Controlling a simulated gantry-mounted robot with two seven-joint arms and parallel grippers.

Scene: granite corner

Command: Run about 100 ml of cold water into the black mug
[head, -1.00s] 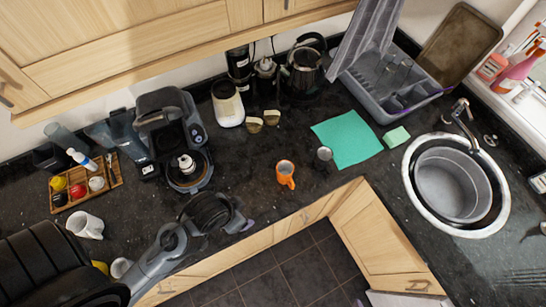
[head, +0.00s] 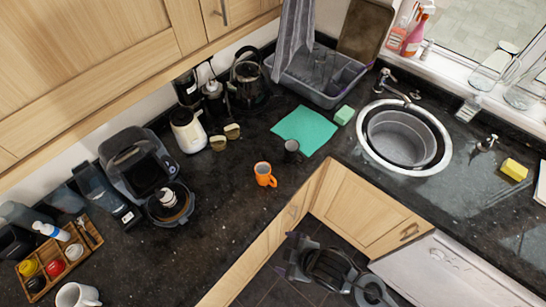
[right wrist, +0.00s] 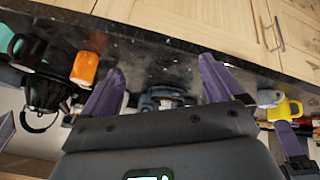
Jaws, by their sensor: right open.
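The black mug (head: 292,151) stands upright on the dark counter, beside the front-left edge of the teal mat. In the right wrist view it is at the far left (right wrist: 20,46). The sink (head: 405,137) holds a grey basin, with the tap (head: 388,82) at its back rim; no water stream shows. My right gripper (head: 290,255) is in front of the counter over the floor, apart from the mug. In the right wrist view its purple fingers (right wrist: 162,82) are spread with nothing between them.
An orange mug (head: 264,174) stands just front-left of the black mug. A kettle (head: 248,80) stands at the back. The counter between mat and sink is mostly clear.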

